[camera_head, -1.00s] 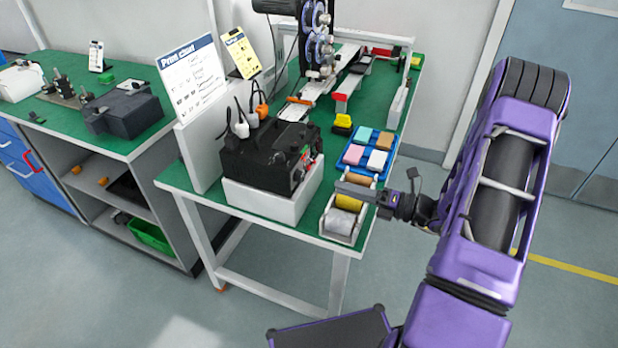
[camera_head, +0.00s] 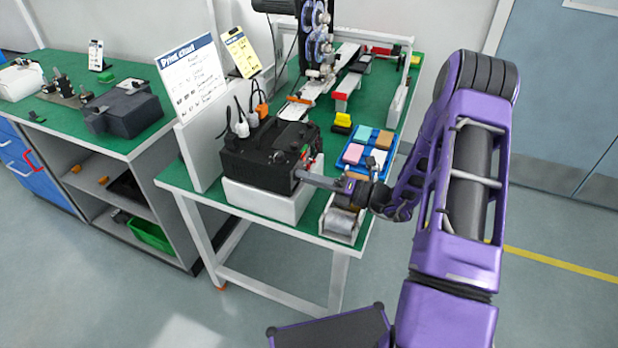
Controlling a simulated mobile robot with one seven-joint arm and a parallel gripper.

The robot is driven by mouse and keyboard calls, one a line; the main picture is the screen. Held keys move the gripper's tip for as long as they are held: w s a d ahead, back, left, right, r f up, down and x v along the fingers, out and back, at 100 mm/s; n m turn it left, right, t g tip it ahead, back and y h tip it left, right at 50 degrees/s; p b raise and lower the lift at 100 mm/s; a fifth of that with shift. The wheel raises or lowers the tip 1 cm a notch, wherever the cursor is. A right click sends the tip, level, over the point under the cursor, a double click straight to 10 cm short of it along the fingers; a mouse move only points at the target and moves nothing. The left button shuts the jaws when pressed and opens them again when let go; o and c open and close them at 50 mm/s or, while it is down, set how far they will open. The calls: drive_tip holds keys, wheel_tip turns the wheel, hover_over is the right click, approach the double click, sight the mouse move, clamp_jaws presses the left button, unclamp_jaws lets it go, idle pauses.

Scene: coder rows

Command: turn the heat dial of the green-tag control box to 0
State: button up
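The black control box (camera_head: 262,160) sits on a white block (camera_head: 268,201) at the near end of the green-topped bench. A small green tag (camera_head: 305,149) shows on its right face, with a bit of red beside it. My gripper (camera_head: 300,175) points left with its tip at the lower part of that face, touching or very near it. The heat dial and its setting cannot be made out; the gripper covers that spot. Whether the fingers are open or shut is too small to tell.
A tray of spools (camera_head: 341,226) stands below my gripper at the bench edge. A blue tray (camera_head: 352,153) with coloured blocks and a yellow-and-black object (camera_head: 342,120) lie behind it. A print chart (camera_head: 193,78) stands left of the box. Floor right of the bench is clear.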

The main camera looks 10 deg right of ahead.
clamp_jaws()
drive_tip(key=shift+n, duration=0.4)
drive_tip(key=shift+n+b, duration=5.75)
drive_tip(key=shift+n, duration=8.85)
